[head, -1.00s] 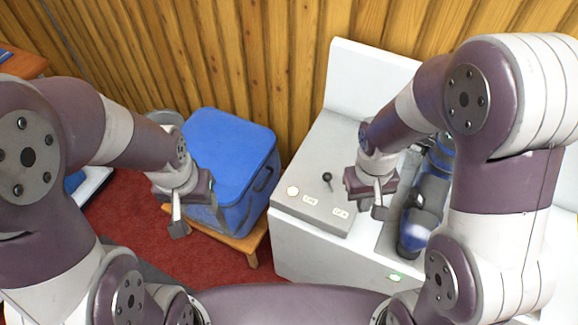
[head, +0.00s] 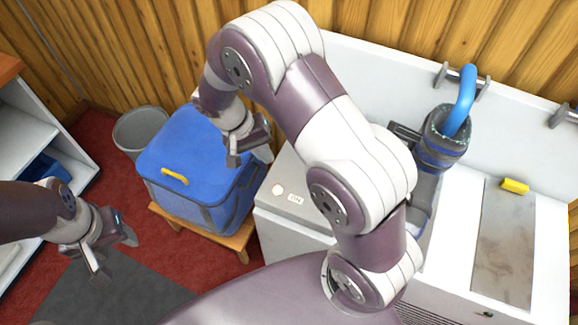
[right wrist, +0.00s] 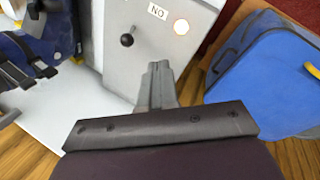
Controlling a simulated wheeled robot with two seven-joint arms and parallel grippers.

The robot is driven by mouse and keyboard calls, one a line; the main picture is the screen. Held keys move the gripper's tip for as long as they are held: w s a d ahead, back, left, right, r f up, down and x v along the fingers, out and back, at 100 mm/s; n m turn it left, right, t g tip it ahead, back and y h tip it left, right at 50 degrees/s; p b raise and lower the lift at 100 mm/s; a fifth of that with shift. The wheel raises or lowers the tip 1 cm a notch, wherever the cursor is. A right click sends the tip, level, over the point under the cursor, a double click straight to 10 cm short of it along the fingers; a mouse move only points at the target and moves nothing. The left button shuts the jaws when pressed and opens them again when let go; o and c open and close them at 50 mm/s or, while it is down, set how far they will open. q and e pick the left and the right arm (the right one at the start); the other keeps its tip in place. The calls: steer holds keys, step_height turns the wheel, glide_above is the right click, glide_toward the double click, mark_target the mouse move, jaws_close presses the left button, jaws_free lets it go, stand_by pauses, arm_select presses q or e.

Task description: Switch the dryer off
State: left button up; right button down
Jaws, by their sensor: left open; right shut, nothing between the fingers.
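The dryer's grey control panel (head: 287,178) is partly behind my right arm in the head view. A round bright lamp (head: 277,190) and an ON label (head: 295,199) show there; the lever is hidden. In the right wrist view the black-knobbed lever (right wrist: 127,40) stands on the panel, with the ON label (right wrist: 157,11) and the glowing-looking lamp (right wrist: 181,27) nearby. I cannot tell which way it is set. My right gripper (head: 247,155) is shut and empty, over the blue bag's right side, apart from the lever. My left gripper (head: 112,250) is open and empty above the floor.
A blue bag (head: 185,150) with a yellow handle sits on a wooden stool (head: 200,233) left of the panel. A blue boot-like item (head: 440,150) with a blue hose (head: 463,100) stands right. A grey bin (head: 140,130) is behind. A yellow block (head: 515,186) lies far right.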

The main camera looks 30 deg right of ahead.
steer(key=x, duration=0.9)
steer(key=shift+s+d+f, duration=0.1)
steer(key=shift+d+f, duration=0.05)
steer(key=shift+s+d+f+p, duration=0.1)
steer(key=shift+s+d+p, duration=0.15)
steer(key=shift+d, duration=0.4)
steer(key=shift+s+d+p, duration=0.2)
steer(key=shift+s+d, duration=0.05)
steer(key=shift+d, duration=0.4)
steer(key=shift+s+d+f+p, duration=0.1)
steer(key=shift+s+d+p, duration=0.15)
steer(key=shift+d, duration=0.4)
steer(key=shift+w, duration=0.1)
